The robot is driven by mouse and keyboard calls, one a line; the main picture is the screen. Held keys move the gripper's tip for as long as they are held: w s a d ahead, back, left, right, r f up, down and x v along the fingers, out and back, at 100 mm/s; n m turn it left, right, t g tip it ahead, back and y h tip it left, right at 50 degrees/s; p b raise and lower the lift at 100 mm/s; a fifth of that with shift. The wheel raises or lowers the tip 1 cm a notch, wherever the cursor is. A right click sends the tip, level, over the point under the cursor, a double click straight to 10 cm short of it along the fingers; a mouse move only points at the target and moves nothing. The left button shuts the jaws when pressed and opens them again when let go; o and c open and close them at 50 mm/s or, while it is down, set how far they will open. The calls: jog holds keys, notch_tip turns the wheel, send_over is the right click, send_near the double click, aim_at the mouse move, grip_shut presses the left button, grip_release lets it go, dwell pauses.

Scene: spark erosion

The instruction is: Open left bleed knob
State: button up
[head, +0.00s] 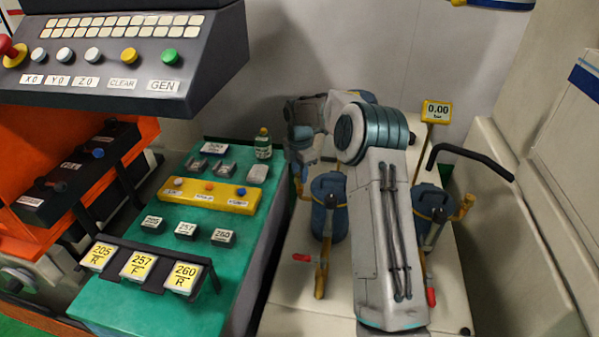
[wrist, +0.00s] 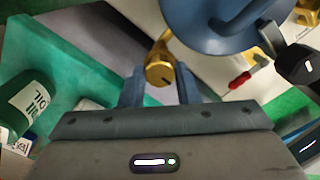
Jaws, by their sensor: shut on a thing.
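The left bleed knob (wrist: 160,72) is a brass knob with a dark mark on its face, on a brass stem. It sits between the two fingers of my gripper (wrist: 159,88) in the wrist view, beside a blue canister (wrist: 215,22). My gripper is shut on the knob. My arm hides part of this area, and the fingertips are not clear there. The matching right canister (head: 432,202) has a brass knob (head: 467,204) on its right.
A yellow display (head: 436,112) reads 0.00. A black bent handle (head: 475,157) juts out at right. A green cabinet (head: 160,305) with labelled blocks and an oil bottle (head: 263,144) stands at left.

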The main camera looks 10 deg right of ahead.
jog(key=o, duration=1)
notch_tip(320, 180, up, 14)
jog(key=shift+f+b, duration=0.1)
jog(key=shift+b, duration=0.5)
